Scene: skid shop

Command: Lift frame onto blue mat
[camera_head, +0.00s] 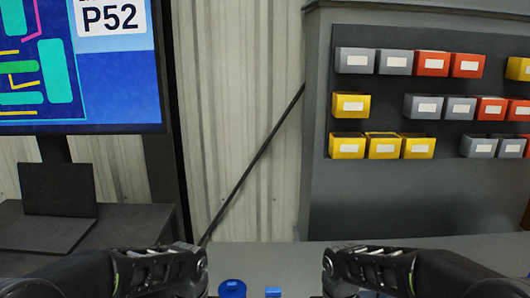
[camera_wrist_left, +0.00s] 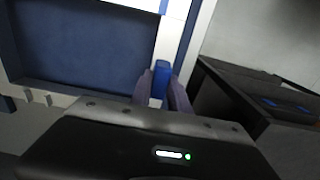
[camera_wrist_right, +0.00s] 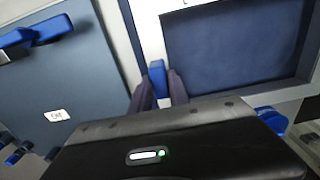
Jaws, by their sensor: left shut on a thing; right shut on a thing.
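The frame has a white border, seen in the left wrist view (camera_wrist_left: 177,8) and the right wrist view (camera_wrist_right: 149,40). Dark blue fills its inside; I cannot tell whether this is a panel or the blue mat seen through it. My left gripper (camera_wrist_left: 162,88) is shut on a blue grip (camera_wrist_left: 161,78) at one side of the frame. My right gripper (camera_wrist_right: 158,90) is shut on a blue grip (camera_wrist_right: 157,76) at the opposite side. The head view shows my two forearms at the bottom edge, but not the fingertips or the frame. Height above any surface is unclear.
A grey-blue board with blue fittings and a label (camera_wrist_right: 57,115) lies left in the right wrist view. A dark unit (camera_wrist_left: 245,90) stands right in the left wrist view. Ahead are a screen (camera_head: 80,65), a laptop-like object (camera_head: 58,190) and a bin rack (camera_head: 400,185).

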